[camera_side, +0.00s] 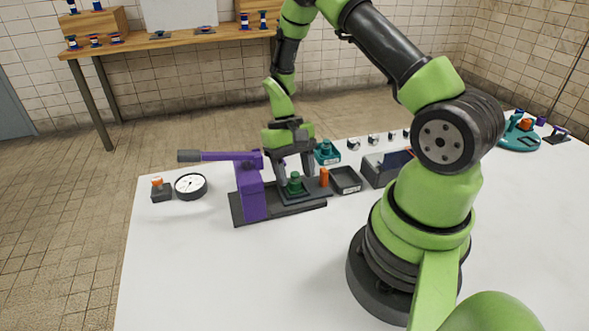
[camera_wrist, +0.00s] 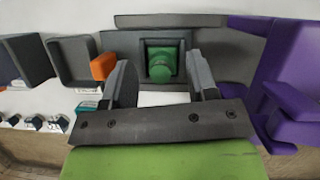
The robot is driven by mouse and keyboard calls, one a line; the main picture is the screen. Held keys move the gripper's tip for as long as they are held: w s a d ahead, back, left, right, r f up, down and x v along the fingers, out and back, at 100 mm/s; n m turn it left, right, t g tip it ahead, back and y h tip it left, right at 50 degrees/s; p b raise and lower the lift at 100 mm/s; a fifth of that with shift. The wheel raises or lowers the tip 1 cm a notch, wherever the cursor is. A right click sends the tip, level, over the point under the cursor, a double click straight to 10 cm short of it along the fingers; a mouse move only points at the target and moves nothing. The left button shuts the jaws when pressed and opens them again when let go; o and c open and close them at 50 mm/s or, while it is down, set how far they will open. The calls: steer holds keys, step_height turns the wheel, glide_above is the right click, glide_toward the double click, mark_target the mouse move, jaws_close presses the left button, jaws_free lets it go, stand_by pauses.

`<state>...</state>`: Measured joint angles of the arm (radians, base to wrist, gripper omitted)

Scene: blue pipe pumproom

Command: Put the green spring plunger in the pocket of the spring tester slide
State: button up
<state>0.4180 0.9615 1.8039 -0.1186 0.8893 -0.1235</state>
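The green spring plunger (camera_side: 294,184) has a square base and a round top. It stands upright on the dark spring tester slide (camera_side: 312,190). In the wrist view the plunger (camera_wrist: 163,62) sits inside a dark square recess that looks like the slide's pocket; the depth of its seating cannot be told. My gripper (camera_side: 295,171) is over the slide with its fingers pointing down. In the wrist view my gripper (camera_wrist: 160,72) is open, one finger each side of the plunger, with visible gaps. The purple spring tester (camera_side: 251,187) stands beside it, also in the wrist view (camera_wrist: 289,75).
An orange knob (camera_side: 324,177) stands at the slide's right end, close to one finger in the wrist view (camera_wrist: 103,67). Dark trays (camera_side: 346,180) are to the right; a teal part (camera_side: 326,149) is behind. A dial gauge (camera_side: 190,185) stands left. The front table is clear.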

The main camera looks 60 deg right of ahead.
step_height(320, 180, up, 18)
steer(key=w+a+t+h, duration=0.1)
steer(key=w+t, duration=0.1)
steer(key=w, duration=0.1)
steer(key=s+a+r+n+t, duration=0.3)
steer(key=s+a+r+t, duration=0.5)
steer(key=s+a, duration=0.3)
steer(key=shift+s+r+t, duration=0.3)
steer(key=shift+s+t, duration=0.1)
steer(key=shift+s, duration=0.6)
steer(key=shift+c, duration=0.4)
stand_by(0.7)
